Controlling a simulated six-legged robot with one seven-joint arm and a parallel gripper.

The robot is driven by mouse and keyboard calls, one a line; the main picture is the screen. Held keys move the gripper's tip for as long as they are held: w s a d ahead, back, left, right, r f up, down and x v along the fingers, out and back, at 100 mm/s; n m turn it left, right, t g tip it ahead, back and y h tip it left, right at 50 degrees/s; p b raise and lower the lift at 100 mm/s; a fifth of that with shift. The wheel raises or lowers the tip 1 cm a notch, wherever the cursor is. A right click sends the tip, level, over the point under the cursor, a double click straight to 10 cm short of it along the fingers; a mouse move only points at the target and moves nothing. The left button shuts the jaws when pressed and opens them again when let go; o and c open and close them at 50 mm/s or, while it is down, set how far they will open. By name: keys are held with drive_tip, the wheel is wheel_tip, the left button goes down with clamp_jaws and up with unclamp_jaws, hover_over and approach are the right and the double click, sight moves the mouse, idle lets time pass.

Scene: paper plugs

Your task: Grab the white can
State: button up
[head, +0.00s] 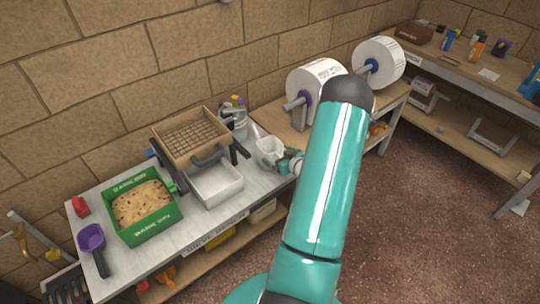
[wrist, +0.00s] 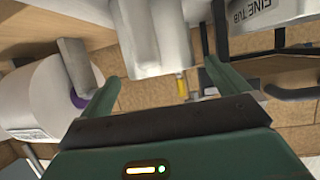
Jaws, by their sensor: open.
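The white can (head: 268,152) stands at the right end of the metal-topped table, and its rim faces up in the head view. My gripper (head: 288,162) is at the can's right side, small and partly hidden by my teal arm. In the wrist view the pale can (wrist: 155,35) fills the upper middle, between and beyond the green fingers of my gripper (wrist: 162,72). The fingers are spread apart, with a gap visible on each side of the can. Contact cannot be made out.
A white tub (head: 216,184) and a wooden mesh frame (head: 193,137) stand left of the can. Large paper rolls (head: 314,82) stand behind on the wooden bench. A tub labelled "FINE TUB" (wrist: 258,15) is close on the wrist view's right.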

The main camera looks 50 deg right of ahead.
sight(264, 144)
drive_tip(key=x, duration=0.2)
drive_tip(key=shift+w+f, duration=0.15)
drive_tip(key=shift+w, duration=0.05)
drive_tip(key=x, duration=0.5)
drive_tip(key=shift+w+d, duration=0.35)
drive_tip(key=shift+d, duration=0.05)
drive_tip(key=shift+c, duration=0.2)
drive_tip(key=shift+r, duration=0.25)
drive_tip(key=c, duration=0.9)
